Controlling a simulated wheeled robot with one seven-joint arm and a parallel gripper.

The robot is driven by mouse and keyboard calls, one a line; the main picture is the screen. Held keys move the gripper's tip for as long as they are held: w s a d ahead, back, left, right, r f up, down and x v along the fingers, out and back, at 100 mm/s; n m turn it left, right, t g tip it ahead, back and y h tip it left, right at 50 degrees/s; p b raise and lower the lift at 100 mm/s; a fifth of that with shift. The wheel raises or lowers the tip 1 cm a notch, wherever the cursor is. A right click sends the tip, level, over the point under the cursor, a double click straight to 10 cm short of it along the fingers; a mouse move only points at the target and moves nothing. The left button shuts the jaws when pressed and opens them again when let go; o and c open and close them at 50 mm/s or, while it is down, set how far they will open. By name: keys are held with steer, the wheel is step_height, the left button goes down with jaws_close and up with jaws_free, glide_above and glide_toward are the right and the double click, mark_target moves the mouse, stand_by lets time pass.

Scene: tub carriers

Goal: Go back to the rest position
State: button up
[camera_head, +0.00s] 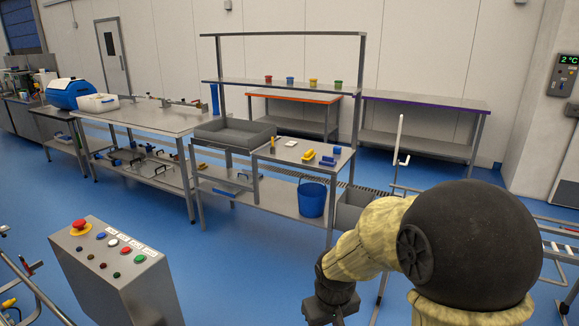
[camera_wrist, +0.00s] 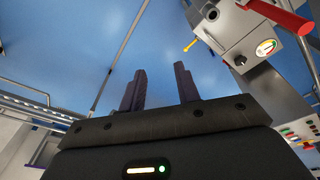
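My gripper (camera_wrist: 160,80) shows in the wrist view with its two dark fingers apart and nothing between them. Blue floor lies beyond the fingertips. In the head view my arm reaches in at the bottom right, with a large dark joint and cream-coloured covers. Its dark far end (camera_head: 332,303) is at the bottom edge, and the fingers cannot be made out there. No held object shows in either view.
A control box (camera_head: 118,275) with a red button stands at the lower left. In the wrist view, a grey machine with a gauge (camera_wrist: 265,47) and red handle is at upper right.

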steer(key=s+d+r+m+p, duration=0.2)
steer(key=s+d+r+m, duration=0.2)
steer(key=s+d, duration=0.3)
steer(key=shift+s+r+t, duration=0.4)
steer(key=shift+s, duration=0.65)
